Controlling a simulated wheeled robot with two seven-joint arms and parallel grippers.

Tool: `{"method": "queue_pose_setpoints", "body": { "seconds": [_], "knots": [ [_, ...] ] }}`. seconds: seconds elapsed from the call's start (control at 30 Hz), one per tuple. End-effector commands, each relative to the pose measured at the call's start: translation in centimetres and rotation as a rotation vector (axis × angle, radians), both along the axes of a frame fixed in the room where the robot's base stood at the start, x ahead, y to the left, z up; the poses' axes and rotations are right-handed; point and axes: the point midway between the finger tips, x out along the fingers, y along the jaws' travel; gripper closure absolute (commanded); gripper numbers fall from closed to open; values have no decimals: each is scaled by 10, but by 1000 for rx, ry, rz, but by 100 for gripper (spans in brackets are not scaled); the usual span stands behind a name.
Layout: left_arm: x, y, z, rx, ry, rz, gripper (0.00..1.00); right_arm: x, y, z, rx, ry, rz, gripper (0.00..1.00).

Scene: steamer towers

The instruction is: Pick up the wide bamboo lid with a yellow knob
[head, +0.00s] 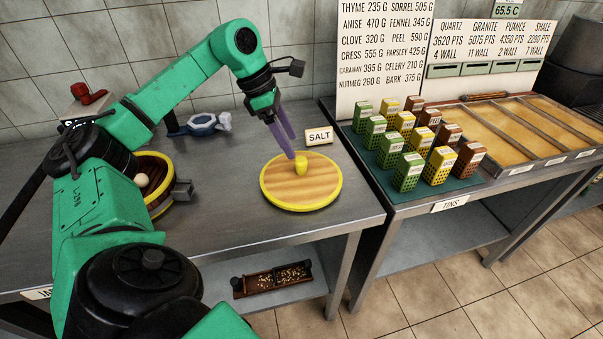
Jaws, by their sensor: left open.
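The wide bamboo lid (285,190) lies flat on the steel table, with a yellow rim and a yellow knob (301,165) standing at its middle. My left gripper (291,152) reaches down from above, its two purple fingers open, with the tips at or just above the knob. I cannot tell whether the fingertips touch the knob. My right gripper does not show.
A SALT sign (319,137) stands just behind the lid. A yellow-rimmed round container (154,170) with a pale ball is at left, partly behind my arm. Several tins (410,171) stand on the right table.

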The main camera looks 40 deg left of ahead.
Motion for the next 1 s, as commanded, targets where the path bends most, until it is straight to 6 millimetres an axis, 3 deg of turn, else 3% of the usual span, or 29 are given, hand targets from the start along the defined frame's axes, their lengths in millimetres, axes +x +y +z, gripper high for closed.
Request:
{"method": "queue_pose_setpoints", "body": {
  "seconds": [0.4,0.67,0.8,0.87,1.0],
  "knots": [
    [15,-23,-63,-3,0,-1,28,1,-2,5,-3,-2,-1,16],
    [17,-25,-70,-2,-2,0,28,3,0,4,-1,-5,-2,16],
    [17,-25,-70,-2,-2,0,81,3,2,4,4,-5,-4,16],
    [17,-25,-70,-2,-2,0,100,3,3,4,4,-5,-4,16],
    [17,-25,-69,-3,-3,0,100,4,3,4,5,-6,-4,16]
  ]
}}
